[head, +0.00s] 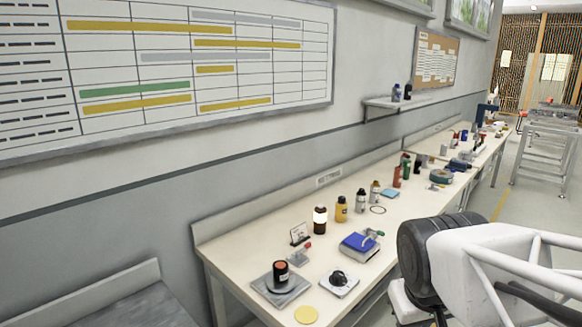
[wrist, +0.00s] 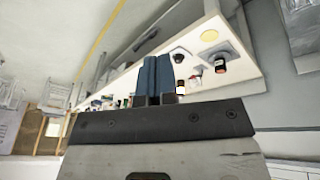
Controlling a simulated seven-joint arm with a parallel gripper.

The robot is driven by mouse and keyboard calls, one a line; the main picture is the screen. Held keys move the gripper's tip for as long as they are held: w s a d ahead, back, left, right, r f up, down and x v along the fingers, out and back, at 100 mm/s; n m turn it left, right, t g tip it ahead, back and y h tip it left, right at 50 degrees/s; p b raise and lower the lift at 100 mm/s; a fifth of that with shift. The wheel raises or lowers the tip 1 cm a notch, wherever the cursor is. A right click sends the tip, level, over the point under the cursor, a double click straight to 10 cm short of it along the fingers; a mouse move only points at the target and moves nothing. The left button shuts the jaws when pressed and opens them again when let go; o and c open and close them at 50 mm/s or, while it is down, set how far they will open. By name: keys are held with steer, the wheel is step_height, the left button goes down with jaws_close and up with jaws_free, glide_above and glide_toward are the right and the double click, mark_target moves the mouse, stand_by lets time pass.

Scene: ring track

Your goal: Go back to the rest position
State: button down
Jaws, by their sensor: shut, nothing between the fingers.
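My gripper (wrist: 156,76) shows in the wrist view as two blue fingers side by side, shut and empty. It is clear of the bench (head: 228,238), which appears tilted behind it. In the head view my white and black arm fills the lower right, in front of the bench's right edge; the fingertips cannot be made out there. A black jar with an orange top (head: 281,272) stands on a grey plate (head: 264,292) at the bench's near end, and the jar also shows in the wrist view (wrist: 220,66).
Several bottles stand farther back. A wall shelf (head: 400,102) hangs above. The floor (head: 530,205) at right is open.

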steer(key=shift+m+g+y, duration=0.3)
steer(key=shift+m+y, duration=0.2)
steer(key=shift+m, duration=0.3)
steer(key=s, duration=0.1)
steer(key=s+a, duration=0.1)
steer(key=s+f, duration=0.1)
steer(key=shift+s+a, duration=0.25)
steer(key=shift+s, duration=0.15)
steer(key=c, duration=1.8)
jaws_free()
steer(key=shift+c, duration=0.2)
